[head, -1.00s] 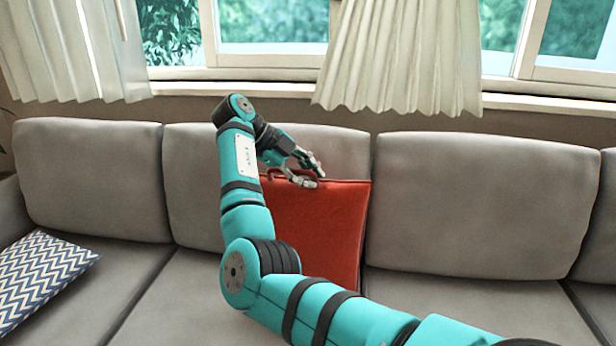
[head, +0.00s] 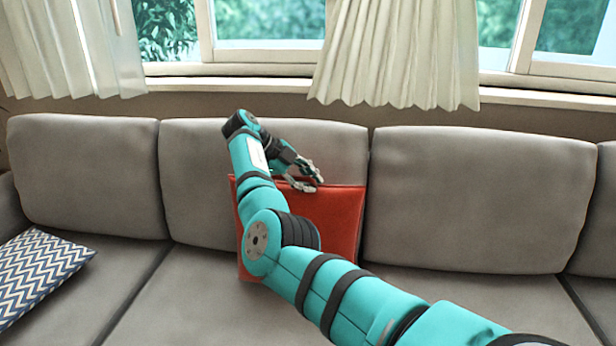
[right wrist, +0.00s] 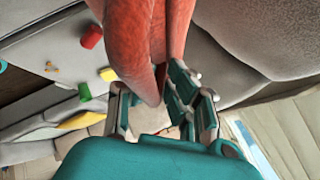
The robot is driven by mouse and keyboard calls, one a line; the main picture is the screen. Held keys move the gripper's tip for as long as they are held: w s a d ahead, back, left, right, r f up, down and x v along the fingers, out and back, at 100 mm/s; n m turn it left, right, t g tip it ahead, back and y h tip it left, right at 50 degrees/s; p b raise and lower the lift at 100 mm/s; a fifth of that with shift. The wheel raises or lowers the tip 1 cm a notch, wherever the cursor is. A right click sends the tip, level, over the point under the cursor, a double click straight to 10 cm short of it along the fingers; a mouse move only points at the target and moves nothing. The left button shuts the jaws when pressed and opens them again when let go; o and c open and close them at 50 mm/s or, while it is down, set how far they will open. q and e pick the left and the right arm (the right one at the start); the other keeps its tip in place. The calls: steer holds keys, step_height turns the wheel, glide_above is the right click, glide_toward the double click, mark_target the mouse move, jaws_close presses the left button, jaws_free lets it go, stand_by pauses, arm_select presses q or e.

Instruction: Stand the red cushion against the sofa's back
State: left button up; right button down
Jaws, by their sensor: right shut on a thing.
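The red cushion (head: 338,215) is upright on the sofa (head: 205,305), in front of the left-of-centre grey back cushion (head: 190,180). I cannot tell whether it touches that back cushion. My right gripper (head: 306,184) is at the cushion's top edge, shut on it. My right arm hides the cushion's middle and part of its lower edge. In the right wrist view, the red cushion (right wrist: 130,35) runs down between the fingers of the right gripper (right wrist: 150,98). My left gripper is not in view.
A blue-and-white zigzag cushion (head: 38,270) lies on the seat at the left. The right back cushion (head: 475,200) has clear seat before it. A curtain (head: 400,55) hangs behind the sofa. The right wrist view shows a small red object (right wrist: 91,36) and green ones.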

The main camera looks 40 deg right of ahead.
stand_by(0.3)
steer(key=c, duration=1.2)
jaws_free()
steer(key=shift+c, duration=0.2)
steer(key=shift+f, duration=0.1)
steer(key=v, duration=0.7)
steer(key=shift+w, duration=0.1)
steer(key=shift+a+r, duration=0.1)
steer(key=shift+r, duration=0.2)
